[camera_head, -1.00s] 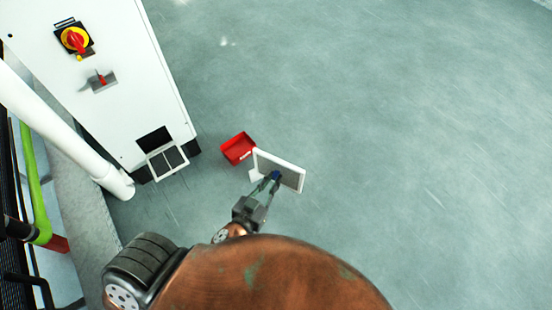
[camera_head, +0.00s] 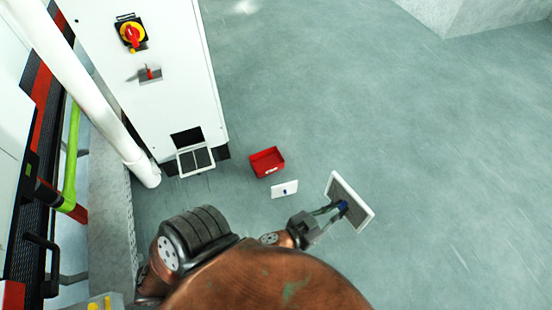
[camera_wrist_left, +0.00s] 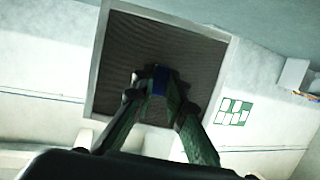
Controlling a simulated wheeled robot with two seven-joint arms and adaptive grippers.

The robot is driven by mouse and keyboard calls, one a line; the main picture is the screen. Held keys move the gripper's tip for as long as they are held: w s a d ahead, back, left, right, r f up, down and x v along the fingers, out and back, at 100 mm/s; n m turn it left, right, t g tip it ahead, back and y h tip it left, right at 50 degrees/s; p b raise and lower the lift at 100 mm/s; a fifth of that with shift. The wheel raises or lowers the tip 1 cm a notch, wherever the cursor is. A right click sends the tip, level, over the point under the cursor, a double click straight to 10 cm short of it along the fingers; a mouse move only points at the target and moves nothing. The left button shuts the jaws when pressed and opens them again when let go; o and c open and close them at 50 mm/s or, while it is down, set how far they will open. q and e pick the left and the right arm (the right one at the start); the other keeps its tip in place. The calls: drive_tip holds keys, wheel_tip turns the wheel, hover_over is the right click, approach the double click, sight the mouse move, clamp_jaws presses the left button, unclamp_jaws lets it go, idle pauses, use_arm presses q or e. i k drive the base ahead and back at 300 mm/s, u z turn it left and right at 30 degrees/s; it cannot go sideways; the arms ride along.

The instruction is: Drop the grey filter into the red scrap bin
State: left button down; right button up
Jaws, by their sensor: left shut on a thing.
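The grey filter (camera_head: 341,190), a square grey mesh panel in a pale frame, is held tilted up off the floor. My left gripper (camera_head: 341,208) is shut on the filter's blue tab. In the left wrist view the filter's mesh face (camera_wrist_left: 125,50) is in front of my left gripper (camera_wrist_left: 156,92), whose fingers close on the blue tab. The red scrap bin (camera_head: 267,163), open at the top with a white label, stands on the floor left of and beyond the filter, apart from it. My right gripper is not in view.
A white panel (camera_head: 285,189) with a blue spot lies just in front of the bin. A white cabinet (camera_head: 165,85) with a red-and-yellow switch (camera_head: 131,34) stands at left, its low hatch (camera_head: 195,159) open. A white pipe (camera_head: 85,90) runs beside it. Floor at right is clear.

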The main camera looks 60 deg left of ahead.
sight(264, 167)
drive_tip(key=u, duration=0.1)
drive_tip(key=i, duration=1.75)
drive_tip(key=u, duration=0.95)
drive_tip(key=i, duration=1.1)
drive_tip(key=u, duration=1.65)
drive_tip(key=i, duration=0.6)
drive_tip(key=u, duration=0.5)
